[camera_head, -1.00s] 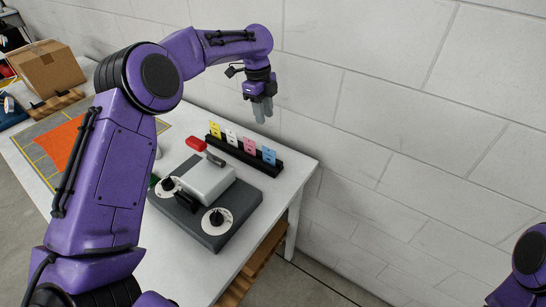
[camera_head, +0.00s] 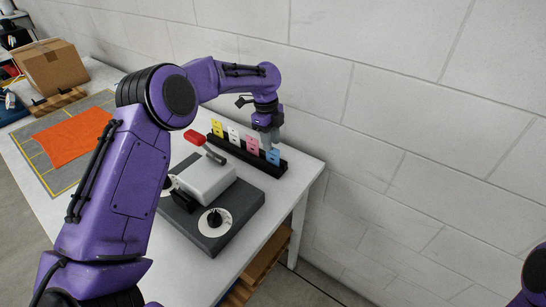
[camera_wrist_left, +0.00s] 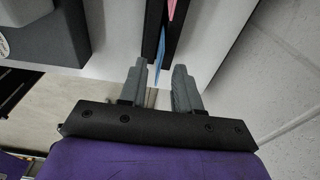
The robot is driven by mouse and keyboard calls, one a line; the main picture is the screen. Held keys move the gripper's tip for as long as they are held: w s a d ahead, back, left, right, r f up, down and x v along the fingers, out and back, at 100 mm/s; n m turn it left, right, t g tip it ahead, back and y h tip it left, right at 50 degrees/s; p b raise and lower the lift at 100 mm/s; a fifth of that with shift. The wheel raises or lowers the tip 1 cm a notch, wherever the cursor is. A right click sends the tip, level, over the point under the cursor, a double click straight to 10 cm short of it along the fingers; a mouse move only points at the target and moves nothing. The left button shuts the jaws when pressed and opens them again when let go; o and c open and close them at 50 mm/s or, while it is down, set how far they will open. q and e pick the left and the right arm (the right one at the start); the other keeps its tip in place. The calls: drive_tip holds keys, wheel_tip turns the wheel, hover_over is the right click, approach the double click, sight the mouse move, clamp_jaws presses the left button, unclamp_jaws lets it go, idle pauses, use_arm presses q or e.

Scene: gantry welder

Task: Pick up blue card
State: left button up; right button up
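The blue card (camera_head: 273,156) stands upright in the black card rack (camera_head: 240,155), at the right end of a row with a pink, a white and a yellow card. In the left wrist view the blue card (camera_wrist_left: 160,55) shows edge-on, ahead of and roughly between the fingers. My left gripper (camera_head: 269,140) is just above the blue card and partly overlaps its top in the head view. It is open, with its two fingers (camera_wrist_left: 161,85) apart and nothing visibly gripped. My right gripper is not in view; only part of my right arm shows at the lower right edge.
A grey device with a red-handled lever (camera_head: 195,137) and dials (camera_head: 214,221) stands in front of the rack. A cardboard box (camera_head: 52,68) and an orange cloth (camera_head: 75,137) lie farther left. The white wall rises close behind the rack.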

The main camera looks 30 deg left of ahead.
sight(273, 152)
use_arm(q)
drive_tip(key=f+p, duration=0.1)
drive_tip(key=f, duration=0.3)
drive_tip(key=shift+s+d+f+p, duration=0.1)
drive_tip(key=shift+d+p, duration=0.25)
drive_tip(key=shift+d, duration=0.05)
drive_tip(key=shift+f, duration=0.4)
clamp_jaws()
drive_tip(key=shift+r, duration=0.1)
